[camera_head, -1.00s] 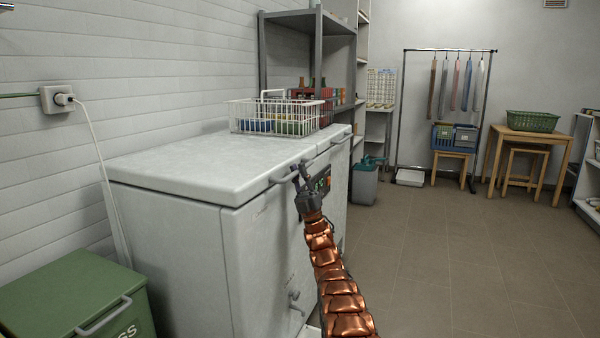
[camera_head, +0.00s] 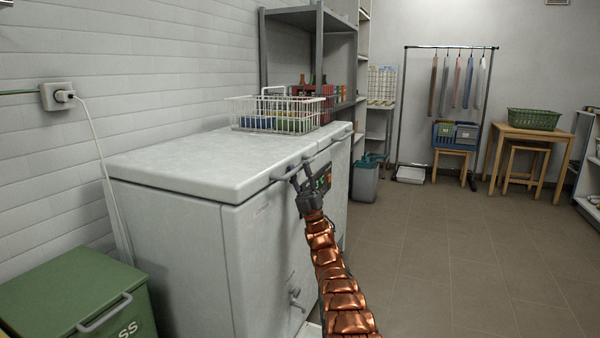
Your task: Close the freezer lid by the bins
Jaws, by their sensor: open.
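The white chest freezer (camera_head: 260,255) stands against the left wall. Its near lid (camera_head: 200,160) lies flat on the body, with no clear gap along its front edge. A grey bar handle (camera_head: 283,171) runs along the lid's front edge. My gripper (camera_head: 301,174) is open at the right end of this handle, in front of the freezer's front face. I cannot tell whether its fingers touch the handle. A second lid (camera_head: 335,131) at the far end also looks down. A green bin (camera_head: 80,295) stands at the near left, beside the freezer.
A white wire basket (camera_head: 275,115) with packages sits on the freezer top. A grey-green container (camera_head: 365,180) stands on the floor past the freezer. A clothes rack (camera_head: 404,110) and a wooden table (camera_head: 540,135) are at the back.

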